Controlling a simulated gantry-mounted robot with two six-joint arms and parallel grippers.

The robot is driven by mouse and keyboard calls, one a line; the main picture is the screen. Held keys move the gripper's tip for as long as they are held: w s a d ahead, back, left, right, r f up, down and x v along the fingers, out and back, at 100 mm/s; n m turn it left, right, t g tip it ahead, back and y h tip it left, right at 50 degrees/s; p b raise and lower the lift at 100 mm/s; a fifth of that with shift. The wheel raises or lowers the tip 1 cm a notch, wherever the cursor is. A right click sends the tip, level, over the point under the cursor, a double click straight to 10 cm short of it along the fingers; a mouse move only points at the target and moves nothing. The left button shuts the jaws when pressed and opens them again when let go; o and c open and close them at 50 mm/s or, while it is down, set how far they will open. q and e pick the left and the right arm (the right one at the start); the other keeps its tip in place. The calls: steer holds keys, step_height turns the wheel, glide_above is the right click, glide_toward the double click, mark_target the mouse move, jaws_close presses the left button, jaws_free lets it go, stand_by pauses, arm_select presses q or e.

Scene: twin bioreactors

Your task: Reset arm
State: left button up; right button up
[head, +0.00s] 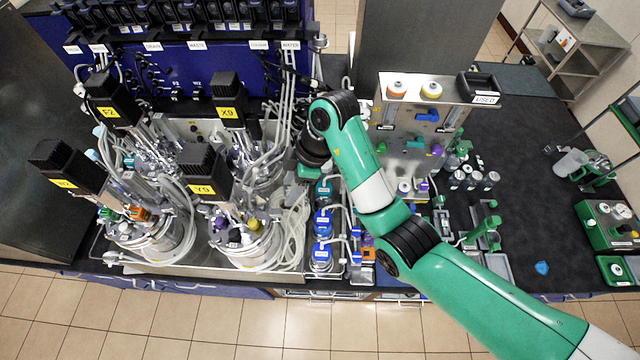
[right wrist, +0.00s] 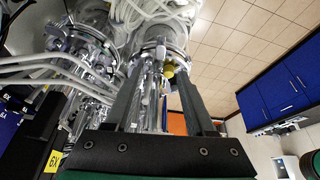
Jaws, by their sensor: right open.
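My right arm (head: 375,190) reaches in from the lower right of the head view. It bends at the top and comes down at the right side of the bioreactors. Its gripper is small and mostly hidden there. In the right wrist view my right gripper (right wrist: 161,70) is open, its two dark fingers apart. Glass vessels and tubing show beyond and between the fingers; I see nothing held. Whether a finger touches the tubing I cannot tell. My left gripper is in neither view.
Bioreactor vessels (head: 250,245) with black motors (head: 204,168) crowd the left. Blue-capped bottles (head: 322,224) stand in a row below my right wrist. A metal rack (head: 405,118) stands behind my forearm. The dark bench top (head: 540,215) at the right has clear room.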

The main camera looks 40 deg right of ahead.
steer(key=shift+s+r, duration=0.1)
steer(key=shift+r, duration=0.35)
stand_by(0.3)
